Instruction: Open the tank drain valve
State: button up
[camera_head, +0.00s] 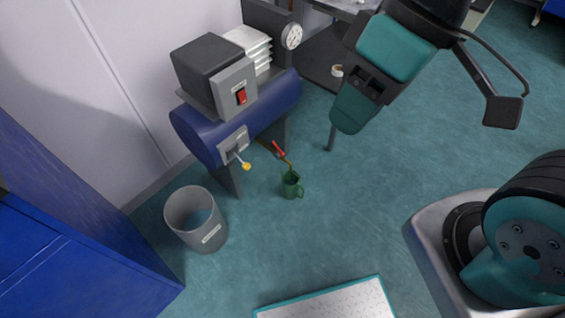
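A blue tank (268,105) lies on dark legs by the wall. A red-handled valve (279,149) with a brass-coloured spout sits low at its right, and the spout points down toward a green mug (291,185) on the floor. The handle slants along the pipe; I cannot tell the valve's state. A lever with a yellow tip (245,166) sticks out of a grey plate on the tank's near end. My gripper (503,111) shows partly at the upper right, well away from the valve. Only one dark finger is clear, so its opening cannot be judged.
A black box with a red switch (241,97) and a round gauge (292,36) are on the tank. A grey bin (196,219) stands front left, near a blue cabinet (75,255). A pale teal-edged mat (330,302) lies in front. The floor between is clear.

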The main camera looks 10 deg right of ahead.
aim_at(281, 154)
jog(key=z, duration=0.6)
jog(key=i, duration=1.45)
jog(key=u, duration=0.6)
